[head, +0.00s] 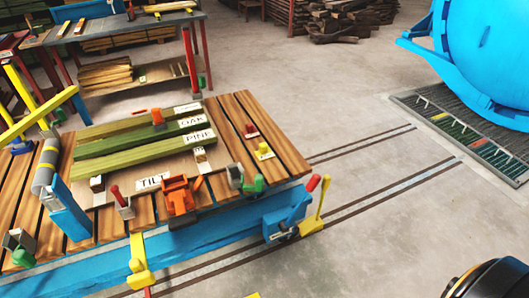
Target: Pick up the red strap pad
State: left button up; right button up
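A small red piece (250,131) sits on the slatted wooden deck of the cart (285,150), right of the stacked boards; it looks like the red strap pad, but it is too small to be sure. A similar yellow piece (264,152) sits just in front of it. An orange-red block (157,118) rests on top of the boards.
Green-tinted boards (140,143) with labels lie on the deck. An orange clamp-like device (178,195) and red-handled tools stand along the front edge. Rails (380,185) cross the open floor towards the blue autoclave (485,50). A workbench (120,25) stands behind.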

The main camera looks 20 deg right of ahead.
aim_at(250, 132)
jog(key=i+l, duration=0.1)
jog(key=l, duration=0.25)
jog(key=l+z, duration=0.1)
jog(key=l, duration=0.3)
jog(key=i+l, duration=0.15)
jog(key=l, duration=0.2)
jog(key=i+l+z, duration=0.15)
jog(key=l, duration=0.6)
jog(key=i+z, duration=0.05)
